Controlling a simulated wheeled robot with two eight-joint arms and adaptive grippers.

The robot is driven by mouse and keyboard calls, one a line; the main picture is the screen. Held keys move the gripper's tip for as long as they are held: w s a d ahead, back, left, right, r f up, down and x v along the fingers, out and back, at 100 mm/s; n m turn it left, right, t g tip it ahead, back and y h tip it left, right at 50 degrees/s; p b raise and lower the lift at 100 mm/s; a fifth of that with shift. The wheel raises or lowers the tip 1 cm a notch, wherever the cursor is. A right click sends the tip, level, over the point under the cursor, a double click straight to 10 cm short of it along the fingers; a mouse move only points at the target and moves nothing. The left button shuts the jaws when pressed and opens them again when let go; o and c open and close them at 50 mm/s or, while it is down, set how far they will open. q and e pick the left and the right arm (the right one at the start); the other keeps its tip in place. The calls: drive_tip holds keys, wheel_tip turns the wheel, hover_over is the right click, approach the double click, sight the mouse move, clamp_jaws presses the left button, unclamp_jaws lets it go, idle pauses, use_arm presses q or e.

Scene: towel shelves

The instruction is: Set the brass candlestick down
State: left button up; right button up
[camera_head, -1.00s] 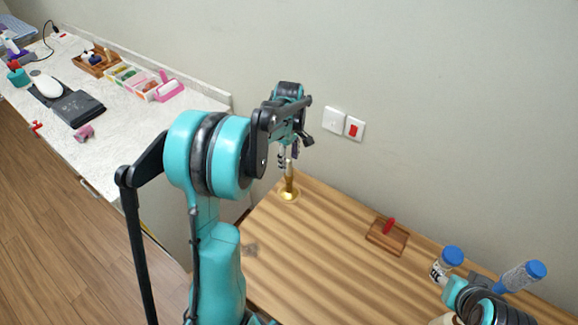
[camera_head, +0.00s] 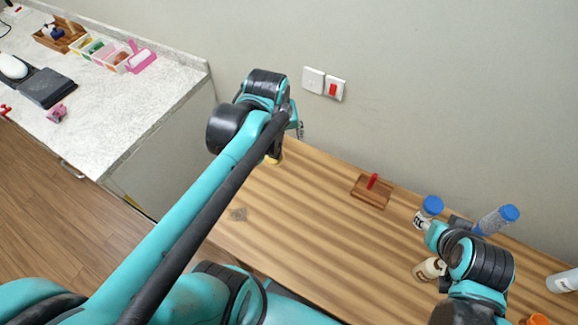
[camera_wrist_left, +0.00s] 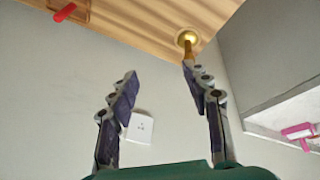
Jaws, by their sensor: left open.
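The brass candlestick (camera_wrist_left: 187,40) stands with its round base on the wooden table, near the table's far left edge. In the head view only a small yellow part of it (camera_head: 275,160) shows; my left arm hides the rest. My left gripper (camera_wrist_left: 160,76) is open, with nothing between its fingers. In the wrist view the candlestick's stem shows just beyond the tip of the right-hand finger; I cannot tell if they touch. My right gripper (camera_head: 438,236) is by a blue-capped bottle (camera_head: 428,210); its fingers are too hidden to judge.
The wooden table (camera_head: 310,220) has clear room in its middle. A small wooden tray (camera_head: 371,193) with a red object lies near the wall. Another blue-capped bottle (camera_head: 497,219) and a white bottle (camera_head: 429,269) stand near my right arm. A marble counter (camera_head: 120,105) is at left.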

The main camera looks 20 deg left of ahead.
use_arm(q)
drive_tip(key=s+d+f+m+t, duration=0.2)
drive_tip(key=s+d+m, duration=0.2)
drive_tip(key=s+m, duration=0.2)
drive_tip(key=shift+s+d+m+t, duration=0.3)
drive_tip(key=shift+s+t, duration=0.1)
drive_tip(key=shift+s, duration=0.4)
drive_tip(key=shift+s+f, duration=0.1)
use_arm(e)
drive_tip(key=shift+s, duration=0.15)
